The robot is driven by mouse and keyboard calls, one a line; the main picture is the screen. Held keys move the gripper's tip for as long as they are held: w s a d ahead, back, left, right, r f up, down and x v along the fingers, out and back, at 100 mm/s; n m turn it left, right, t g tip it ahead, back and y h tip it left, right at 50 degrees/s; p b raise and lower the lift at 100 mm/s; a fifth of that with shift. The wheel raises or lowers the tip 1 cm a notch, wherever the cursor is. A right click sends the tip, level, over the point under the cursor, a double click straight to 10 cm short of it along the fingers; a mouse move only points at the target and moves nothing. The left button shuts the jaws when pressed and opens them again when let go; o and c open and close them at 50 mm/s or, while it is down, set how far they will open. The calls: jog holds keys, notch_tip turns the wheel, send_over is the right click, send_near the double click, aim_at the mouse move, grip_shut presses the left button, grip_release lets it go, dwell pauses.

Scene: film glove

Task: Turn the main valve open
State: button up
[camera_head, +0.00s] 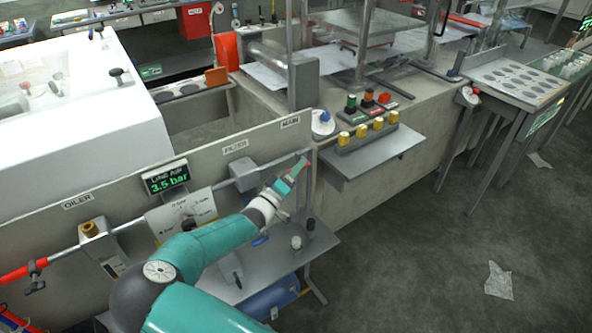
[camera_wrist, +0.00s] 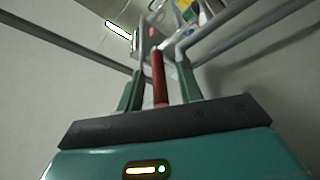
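The main valve is on the air line below the "MAIN" label (camera_head: 290,122), and my gripper partly hides it in the head view. Its red lever (camera_wrist: 159,76) runs lengthwise between my two fingers in the wrist view. A small red end of the lever (camera_head: 306,163) also shows at my fingertips in the head view. My gripper (camera_head: 299,167) is open, with one finger on each side of the lever. In the wrist view my gripper (camera_wrist: 159,70) shows gaps between the lever and both fingers.
The line-air display (camera_head: 166,177) reads 3.5 bar. A filter block (camera_head: 244,174) and the oiler (camera_head: 97,240) sit along the pipe to the left. A low grey bench (camera_head: 270,270) stands below the arm.

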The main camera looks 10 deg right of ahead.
jog(key=v, duration=1.3)
jog(key=shift+s+a, duration=0.25)
jog(key=s+d+r+m+g+y, duration=0.2)
jog(key=s+d+m+g+y, duration=0.35)
jog(key=s+d+g, duration=0.7)
jog(key=s+a+r+n+t+y, duration=0.2)
jog(key=s+r+y, duration=0.8)
jog(key=s+r, duration=0.5)
notch_tip(320, 180, up, 4)
jog(key=shift+s+n+t, duration=0.2)
jog(key=shift+n+t, duration=0.55)
jog(key=shift+t, duration=0.5)
